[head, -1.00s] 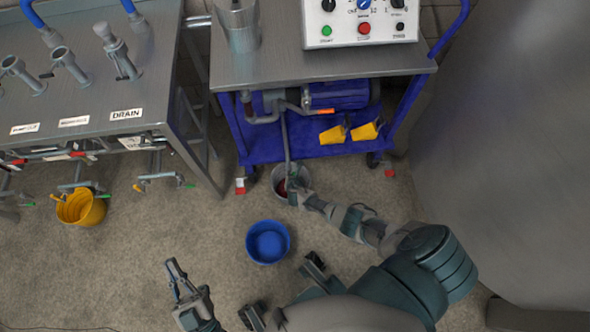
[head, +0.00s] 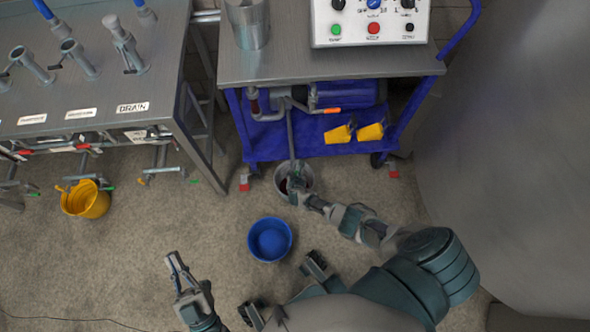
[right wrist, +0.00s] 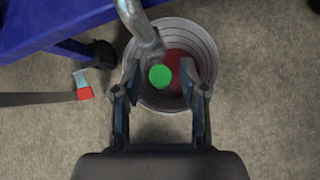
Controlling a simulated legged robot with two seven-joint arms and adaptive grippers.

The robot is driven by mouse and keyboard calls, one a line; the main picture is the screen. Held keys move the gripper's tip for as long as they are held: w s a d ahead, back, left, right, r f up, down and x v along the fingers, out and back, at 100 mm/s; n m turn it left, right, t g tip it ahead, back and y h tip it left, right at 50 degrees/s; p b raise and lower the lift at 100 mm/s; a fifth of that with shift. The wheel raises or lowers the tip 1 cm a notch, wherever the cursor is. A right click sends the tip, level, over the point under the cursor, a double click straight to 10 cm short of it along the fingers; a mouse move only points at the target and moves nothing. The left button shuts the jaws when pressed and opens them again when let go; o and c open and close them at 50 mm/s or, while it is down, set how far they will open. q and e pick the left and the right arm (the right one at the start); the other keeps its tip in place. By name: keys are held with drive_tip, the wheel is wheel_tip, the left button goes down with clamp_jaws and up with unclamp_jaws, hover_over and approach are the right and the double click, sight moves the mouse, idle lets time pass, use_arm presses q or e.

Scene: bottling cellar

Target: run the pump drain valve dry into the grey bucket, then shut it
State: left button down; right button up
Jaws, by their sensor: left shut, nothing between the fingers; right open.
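The grey bucket (head: 308,177) stands on the floor at the cart's front edge. A metal drain pipe (head: 290,135) comes down from the pump (head: 345,94) to it. In the right wrist view the pipe (right wrist: 141,28) ends over the grey bucket (right wrist: 211,48), beside a round green part (right wrist: 160,75), perhaps the valve's knob. Red liquid (right wrist: 179,62) shows inside the bucket. My right gripper (right wrist: 161,92) is open, its fingers on either side of the green part; it also shows at the bucket in the head view (head: 295,186). My left gripper (head: 173,261) is shut and empty above the floor.
A blue bucket (head: 270,240) stands on the floor between my arms. A yellow bucket (head: 86,200) stands below the bench (head: 160,100) at left. The blue cart (head: 250,147) carries a control box (head: 370,23). A large grey surface (head: 500,150) fills the right side.

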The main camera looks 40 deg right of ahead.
drive_tip(key=shift+s+r, duration=0.1)
drive_tip(key=shift+r, duration=0.05)
drive_tip(key=v, duration=1.1)
drive_tip(key=shift+a, duration=0.15)
drive_tip(key=shift+s+r, duration=0.1)
drive_tip(key=shift+s, duration=0.05)
